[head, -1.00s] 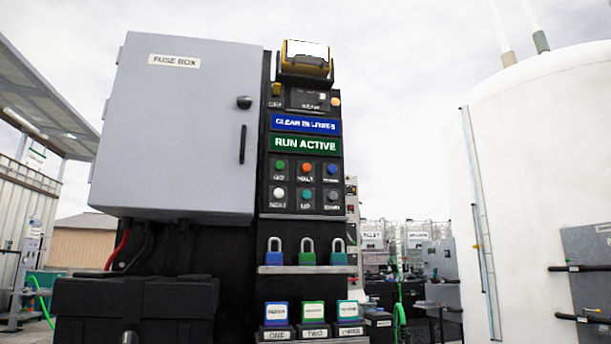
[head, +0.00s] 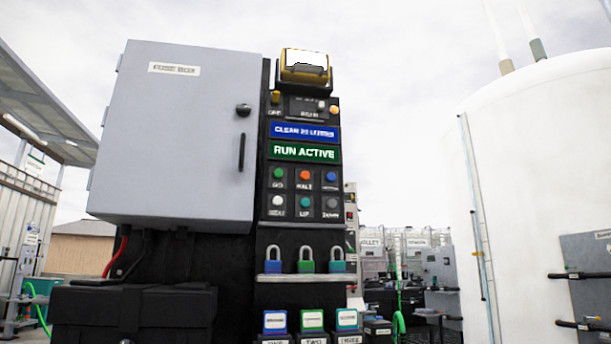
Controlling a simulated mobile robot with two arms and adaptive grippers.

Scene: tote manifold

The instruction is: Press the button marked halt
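The halt button (head: 305,174) is a round orange-red button in the middle of the upper row on the black control panel (head: 264,215). A green button marked GO (head: 278,173) is to its left and a blue button (head: 331,176) to its right. Below are a white button (head: 277,201), a teal button marked UP (head: 305,202) and a grey button (head: 332,203). A green sign above reads RUN ACTIVE (head: 304,152), under a blue sign (head: 304,131). Neither of my grippers shows in the head view.
A closed grey fuse box (head: 180,130) stands out left of the panel. Three padlocks (head: 305,260) sit on a shelf below the buttons, above several labelled blocks (head: 312,320). A large white tank (head: 540,180) stands at right.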

